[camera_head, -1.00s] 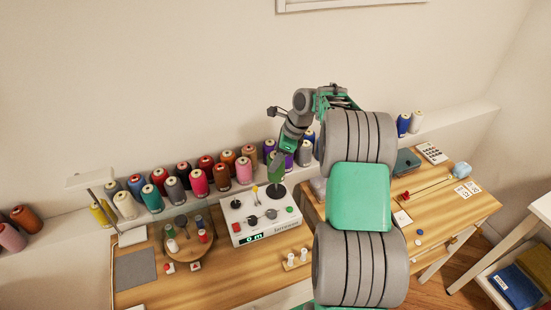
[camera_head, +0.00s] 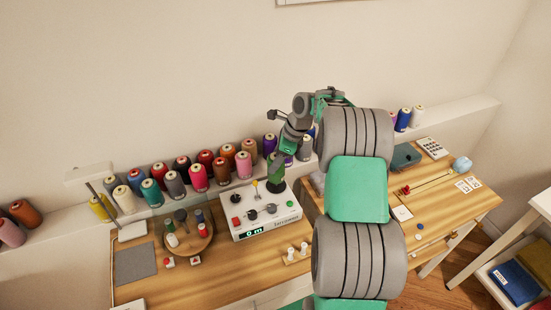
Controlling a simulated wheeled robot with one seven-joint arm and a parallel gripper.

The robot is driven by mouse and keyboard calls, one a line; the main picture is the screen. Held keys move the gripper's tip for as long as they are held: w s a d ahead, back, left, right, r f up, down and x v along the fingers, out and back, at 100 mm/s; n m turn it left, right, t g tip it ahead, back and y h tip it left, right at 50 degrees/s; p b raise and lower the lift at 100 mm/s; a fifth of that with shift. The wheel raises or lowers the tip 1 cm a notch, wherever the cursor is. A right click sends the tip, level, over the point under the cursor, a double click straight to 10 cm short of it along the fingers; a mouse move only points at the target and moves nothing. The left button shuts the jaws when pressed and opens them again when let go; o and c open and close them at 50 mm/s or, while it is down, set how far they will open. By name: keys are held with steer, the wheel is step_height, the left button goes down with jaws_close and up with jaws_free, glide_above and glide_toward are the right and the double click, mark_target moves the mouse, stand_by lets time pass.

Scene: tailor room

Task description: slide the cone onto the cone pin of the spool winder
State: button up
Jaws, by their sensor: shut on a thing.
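The spool winder (camera_head: 284,221) is a white box on the wooden table, with small knobs on top and a dark display reading 0 m. A round black disc (camera_head: 270,195) sits at its back right corner. The green cone (camera_head: 276,170) stands upright over this disc. Its lower end meets the disc in the picture, but I cannot tell whether it touches. My gripper (camera_head: 283,155) is shut on the cone's upper part and partly covers it. The cone pin is hidden, so I cannot see whether the cone is around it.
A row of coloured thread cones (camera_head: 199,178) stands on the ledge close behind the winder. A round wooden tray (camera_head: 201,245) with small spools is to the left. A small wooden block (camera_head: 297,256) with white spools is in front.

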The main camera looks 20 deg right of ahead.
steer(key=shift+f+b, duration=0.35)
steer(key=shift+f, duration=1.25)
steer(key=o, duration=1.6)
